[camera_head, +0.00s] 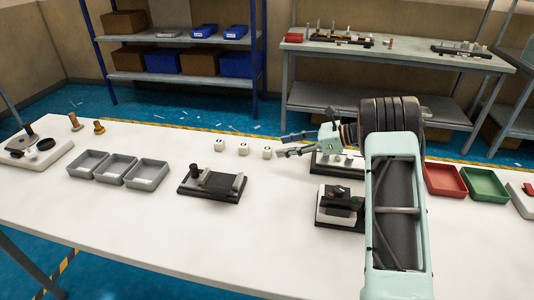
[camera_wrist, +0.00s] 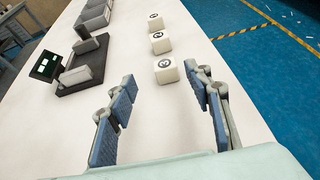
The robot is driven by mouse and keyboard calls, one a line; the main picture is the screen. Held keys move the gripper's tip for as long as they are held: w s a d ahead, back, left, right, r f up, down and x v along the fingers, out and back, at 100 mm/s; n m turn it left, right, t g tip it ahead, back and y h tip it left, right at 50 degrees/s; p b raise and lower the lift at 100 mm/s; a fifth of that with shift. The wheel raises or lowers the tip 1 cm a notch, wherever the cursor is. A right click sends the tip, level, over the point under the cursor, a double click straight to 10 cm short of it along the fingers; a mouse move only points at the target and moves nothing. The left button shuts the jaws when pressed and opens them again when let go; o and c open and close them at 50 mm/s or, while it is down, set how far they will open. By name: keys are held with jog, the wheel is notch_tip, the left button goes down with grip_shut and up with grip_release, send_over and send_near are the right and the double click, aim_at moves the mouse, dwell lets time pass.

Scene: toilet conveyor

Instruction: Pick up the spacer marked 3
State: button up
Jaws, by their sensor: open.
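Three white spacer cubes stand in a row on the table, each with a dark round mark on top. The cube nearest my gripper (camera_head: 268,153) is the right one in the head view and the lowest one in the wrist view (camera_wrist: 166,70). Its digit is too small to read surely. The middle cube (camera_head: 243,149) and the far cube (camera_head: 219,145) stand beyond it, a little apart. My gripper (camera_head: 281,145) is open and empty. Its fingertips are just right of the nearest cube in the head view, and the wrist view shows that cube beyond the finger gap.
A dark fixture (camera_head: 212,184) stands left of my arm, with grey trays (camera_head: 147,174) farther left. Another dark fixture (camera_head: 338,206) is beside my arm. Red (camera_head: 445,180) and green (camera_head: 485,184) bins lie right. The table around the cubes is clear.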

aim_at(269, 148)
jog(key=x, duration=0.5)
jog(key=shift+w+a+f, duration=0.15)
jog(key=shift+w+f, duration=0.1)
jog(key=shift+w, duration=0.15)
jog(key=shift+c, duration=0.2)
jog(key=c, duration=1)
